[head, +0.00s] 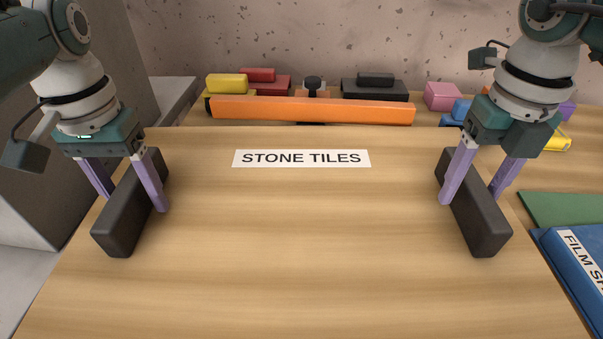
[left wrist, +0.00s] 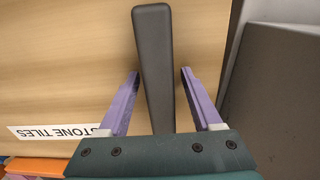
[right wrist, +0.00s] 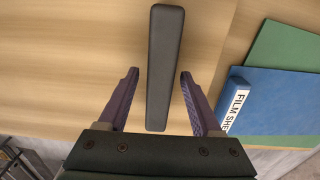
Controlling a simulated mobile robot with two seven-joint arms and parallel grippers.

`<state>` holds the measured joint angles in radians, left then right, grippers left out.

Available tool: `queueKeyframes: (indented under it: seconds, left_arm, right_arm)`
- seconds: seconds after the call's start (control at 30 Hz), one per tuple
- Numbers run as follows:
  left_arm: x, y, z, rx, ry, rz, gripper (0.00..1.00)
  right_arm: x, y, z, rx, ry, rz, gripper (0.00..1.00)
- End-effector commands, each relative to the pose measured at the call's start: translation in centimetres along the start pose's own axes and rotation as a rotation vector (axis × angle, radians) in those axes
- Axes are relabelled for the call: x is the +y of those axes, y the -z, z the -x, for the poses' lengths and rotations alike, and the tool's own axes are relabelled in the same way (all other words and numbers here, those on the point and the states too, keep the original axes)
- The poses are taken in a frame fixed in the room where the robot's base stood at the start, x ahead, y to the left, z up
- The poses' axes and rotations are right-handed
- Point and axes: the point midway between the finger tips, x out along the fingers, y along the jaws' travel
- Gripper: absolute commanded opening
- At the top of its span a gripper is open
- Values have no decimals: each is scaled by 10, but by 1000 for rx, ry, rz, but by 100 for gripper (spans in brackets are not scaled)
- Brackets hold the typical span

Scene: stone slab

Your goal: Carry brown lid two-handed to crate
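The brown lid (head: 300,240) is a wide, flat, wood-grained panel with a white STONE TILES label (head: 301,158) near its far edge. It has a dark bar handle at the left (head: 122,232) and another at the right (head: 484,232). My left gripper (head: 135,203) straddles the left handle, open; the left wrist view shows gaps between the handle (left wrist: 153,60) and both fingers. My right gripper (head: 470,200) straddles the right handle, open, with gaps on both sides of the handle (right wrist: 164,60) in the right wrist view. I cannot make out a crate.
Beyond the lid lie a long orange bar (head: 312,110) and several coloured blocks, including a pink one (head: 442,96). A blue FILM box (head: 575,262) and a green sheet (head: 560,208) lie at the right. A grey block (head: 60,170) stands at the left.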

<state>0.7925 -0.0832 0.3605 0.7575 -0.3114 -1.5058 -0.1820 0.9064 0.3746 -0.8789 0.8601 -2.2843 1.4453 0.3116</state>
Motion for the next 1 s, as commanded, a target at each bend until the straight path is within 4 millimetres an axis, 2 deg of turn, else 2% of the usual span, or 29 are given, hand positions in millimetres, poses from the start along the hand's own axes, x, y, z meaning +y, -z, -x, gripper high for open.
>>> queueKeyframes:
  seconds: [0.07, 0.57, 1.0]
  left_arm:
    - [0, 0, 0, 0, 0, 0, 56]
    - [0, 0, 0, 0, 0, 0, 0]
    - [0, 0, 0, 0, 0, -1, 0]
  right_arm:
    - [0, 0, 0, 0, 0, 0, 56]
    - [0, 0, 0, 0, 0, 0, 0]
    - [0, 0, 1, 0, 0, 0, 0]
